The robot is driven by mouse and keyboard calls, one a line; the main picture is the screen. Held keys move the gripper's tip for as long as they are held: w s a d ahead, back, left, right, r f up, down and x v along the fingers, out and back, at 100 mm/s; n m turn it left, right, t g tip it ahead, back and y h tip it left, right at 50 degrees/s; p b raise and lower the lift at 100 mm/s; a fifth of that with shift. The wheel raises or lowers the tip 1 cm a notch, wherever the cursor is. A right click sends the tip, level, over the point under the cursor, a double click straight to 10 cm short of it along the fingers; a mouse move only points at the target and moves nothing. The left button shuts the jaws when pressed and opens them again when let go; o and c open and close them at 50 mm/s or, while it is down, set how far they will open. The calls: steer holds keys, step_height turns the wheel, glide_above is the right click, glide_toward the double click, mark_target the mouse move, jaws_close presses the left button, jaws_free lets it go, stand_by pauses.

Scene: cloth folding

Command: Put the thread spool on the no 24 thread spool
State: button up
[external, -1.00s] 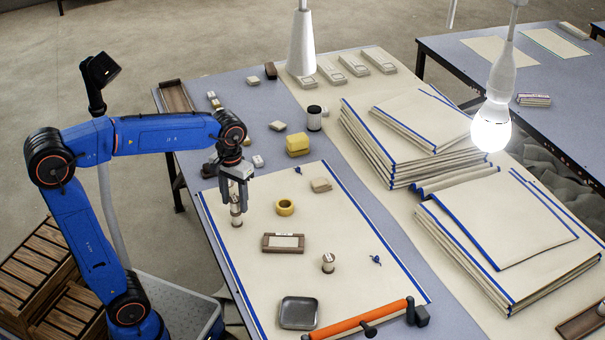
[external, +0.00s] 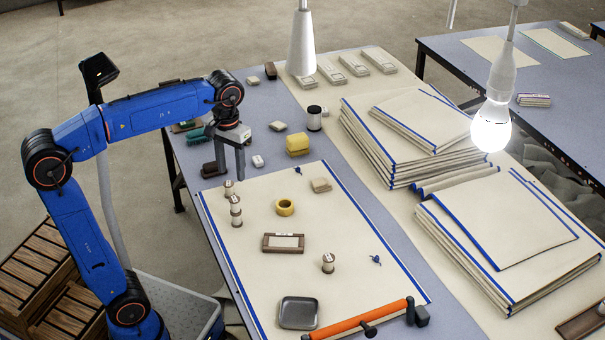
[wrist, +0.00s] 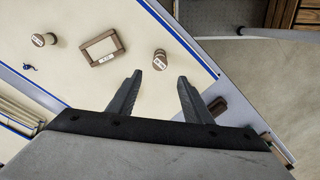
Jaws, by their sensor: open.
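Two pale spools with dark rims form an upright stack near the mat's left edge in the external view: an upper spool (external: 236,201) on a lower spool (external: 236,219). Another spool (external: 229,188) shows just behind and left of the stack; whether it touches is unclear. A labelled spool (wrist: 160,62) shows ahead of my fingers in the wrist view. A separate spool (external: 328,263) stands toward the mat's front, also in the wrist view (wrist: 43,40). No number is legible. My gripper (external: 229,172) is open and empty, above and behind the stack; its fingers show in the wrist view (wrist: 159,82).
The mat (external: 240,255) also holds a wooden frame (external: 283,243), a yellow tape roll (external: 285,207), a metal tray (external: 299,312) and a small block (external: 321,185). Cloth stacks (external: 415,130) stand at right.

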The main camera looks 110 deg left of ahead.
steer(key=d+f+m+t, duration=0.1)
steer(key=d+f+m, duration=0.3)
steer(key=d, duration=0.5)
steer(key=w+d+f+m+t, duration=0.1)
steer(key=d+f+m, duration=0.25)
steer(key=d, duration=0.45)
steer(key=d+f+m+t, duration=0.1)
steer(key=d+f+m, duration=0.35)
steer(key=d, duration=0.45)
steer(key=s+d+f+m+t, duration=0.1)
steer(key=s+d+f+m, duration=0.2)
steer(key=d+f, duration=0.3)
steer(key=shift+s+d+f+m+t, duration=0.3)
steer(key=shift+d+f+m+t, duration=0.1)
steer(key=shift+d, duration=0.2)
